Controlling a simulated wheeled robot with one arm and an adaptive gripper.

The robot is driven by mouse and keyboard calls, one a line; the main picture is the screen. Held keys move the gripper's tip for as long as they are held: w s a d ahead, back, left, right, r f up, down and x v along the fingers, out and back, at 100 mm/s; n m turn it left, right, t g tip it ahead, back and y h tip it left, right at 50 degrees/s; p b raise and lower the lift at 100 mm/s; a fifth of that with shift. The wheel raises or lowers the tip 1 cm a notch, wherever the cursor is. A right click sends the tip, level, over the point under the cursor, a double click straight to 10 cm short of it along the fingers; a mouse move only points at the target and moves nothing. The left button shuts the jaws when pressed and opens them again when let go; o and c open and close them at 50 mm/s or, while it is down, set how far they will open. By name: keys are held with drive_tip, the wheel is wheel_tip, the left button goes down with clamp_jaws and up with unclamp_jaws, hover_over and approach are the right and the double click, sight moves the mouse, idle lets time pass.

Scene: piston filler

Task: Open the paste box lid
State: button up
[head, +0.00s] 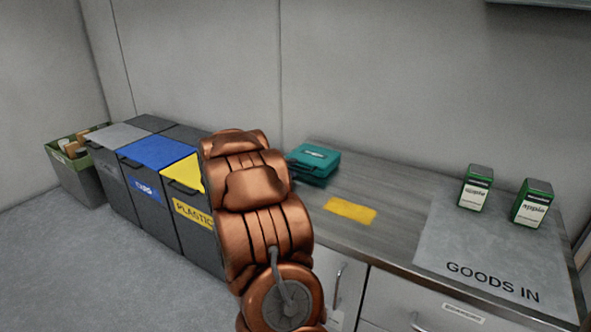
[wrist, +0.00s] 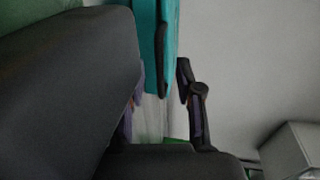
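The paste box is most likely the teal case (head: 314,160) at the left end of the counter in the head view. Its lid looks shut. My copper arm stands just left of it and hides my gripper there. In the wrist view the teal case (wrist: 172,35) shows at the top, with a dark handle-like bar along its edge. My gripper (wrist: 158,90) has its dark fingers apart, one on each side of a gap, near that edge. I see nothing held between them. Whether a finger touches the case I cannot tell.
A yellow patch (head: 350,210) lies on the counter (head: 385,185). A grey GOODS IN mat (head: 460,235) at the right holds two green-and-white boxes (head: 475,188) (head: 532,204).

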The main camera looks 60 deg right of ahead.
sight(296, 167)
drive_tip(key=shift+x, duration=1.7)
clamp_jaws()
